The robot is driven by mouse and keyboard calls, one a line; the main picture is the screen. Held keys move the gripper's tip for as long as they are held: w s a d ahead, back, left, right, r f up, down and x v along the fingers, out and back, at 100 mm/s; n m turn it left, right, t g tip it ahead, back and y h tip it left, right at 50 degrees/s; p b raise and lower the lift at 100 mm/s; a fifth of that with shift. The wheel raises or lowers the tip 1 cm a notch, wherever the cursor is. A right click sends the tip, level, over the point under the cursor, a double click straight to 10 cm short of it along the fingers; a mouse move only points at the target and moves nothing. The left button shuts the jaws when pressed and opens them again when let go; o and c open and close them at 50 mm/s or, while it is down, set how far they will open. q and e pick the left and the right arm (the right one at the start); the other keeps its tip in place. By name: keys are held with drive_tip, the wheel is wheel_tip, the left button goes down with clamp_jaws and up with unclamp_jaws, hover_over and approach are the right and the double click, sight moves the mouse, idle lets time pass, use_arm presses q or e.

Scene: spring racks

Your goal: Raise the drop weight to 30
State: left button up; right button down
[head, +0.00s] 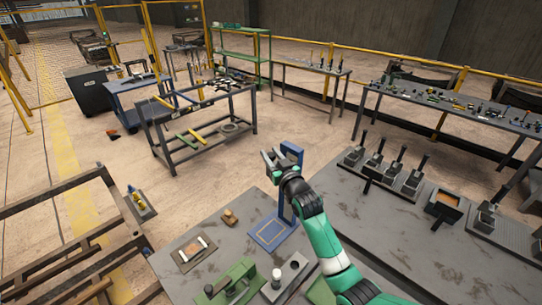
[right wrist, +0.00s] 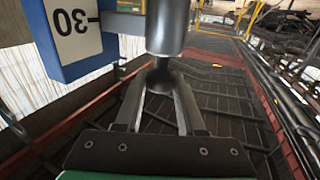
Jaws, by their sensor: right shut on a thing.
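The blue drop-weight stand (head: 291,152) rises upright from a blue base plate (head: 272,234) with a yellow outlined square. My right gripper (head: 268,158) is high beside the stand's top. In the right wrist view, my right gripper (right wrist: 160,88) is shut on the dark neck of the grey cylindrical drop weight (right wrist: 167,28). The blue scale (right wrist: 75,55) shows "30" upside down with a tick. A dark bar (right wrist: 122,23) reaches from the weight towards the scale, roughly level with that tick. The weight's far end is cut off. My left gripper is not visible.
The stand is on a grey worktable (head: 200,271). A green press (head: 232,282), a small tray (head: 194,252) and a brown block (head: 230,217) lie to its left and front. Several black-handled devices (head: 393,172) stand on the table at right.

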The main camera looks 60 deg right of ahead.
drive_tip(key=c, duration=0.5)
unclamp_jaws()
drive_tip(key=shift+f, duration=0.1)
drive_tip(key=shift+s, duration=0.1)
drive_tip(key=v, duration=1.1)
drive_tip(key=shift+s+a+p, duration=0.2)
drive_tip(key=shift+p, duration=0.1)
